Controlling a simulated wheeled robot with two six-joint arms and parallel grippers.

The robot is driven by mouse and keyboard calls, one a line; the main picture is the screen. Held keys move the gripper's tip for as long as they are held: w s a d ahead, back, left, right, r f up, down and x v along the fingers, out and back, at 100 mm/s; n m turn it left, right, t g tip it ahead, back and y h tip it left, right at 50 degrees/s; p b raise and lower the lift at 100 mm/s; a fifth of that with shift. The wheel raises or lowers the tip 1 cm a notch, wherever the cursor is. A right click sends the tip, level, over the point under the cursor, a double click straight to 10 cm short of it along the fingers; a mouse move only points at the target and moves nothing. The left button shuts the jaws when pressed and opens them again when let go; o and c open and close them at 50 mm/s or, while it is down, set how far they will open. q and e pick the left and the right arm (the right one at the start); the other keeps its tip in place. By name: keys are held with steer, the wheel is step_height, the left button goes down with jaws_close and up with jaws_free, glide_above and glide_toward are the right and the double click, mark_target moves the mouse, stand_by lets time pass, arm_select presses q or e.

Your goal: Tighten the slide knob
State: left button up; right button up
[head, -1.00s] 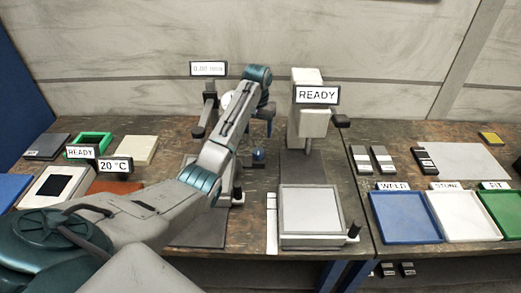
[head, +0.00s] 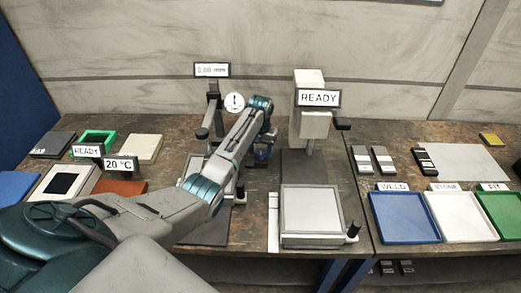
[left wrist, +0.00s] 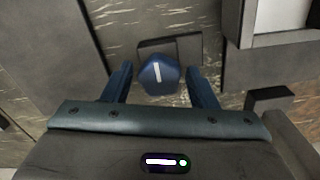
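The slide knob (left wrist: 158,77) is a blue, faceted knob with a white line on top, seen from above in the left wrist view. It sits by a dark block. My left gripper (left wrist: 160,70) is open, with one blue finger on each side of the knob and a visible gap to both. In the head view my left gripper (head: 264,148) points down behind the stage post, and the knob is largely hidden there. How far the fingertips reach down beside the knob is hard to tell. My right gripper is not in view.
A stand with a small display (head: 212,70) and a round white dial (head: 234,103) is close left of my arm. A grey machine with a READY sign (head: 319,98) stands close right. Blue (head: 407,218), white and green trays lie further right.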

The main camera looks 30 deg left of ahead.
arm_select(q)
steer(key=c, duration=0.7)
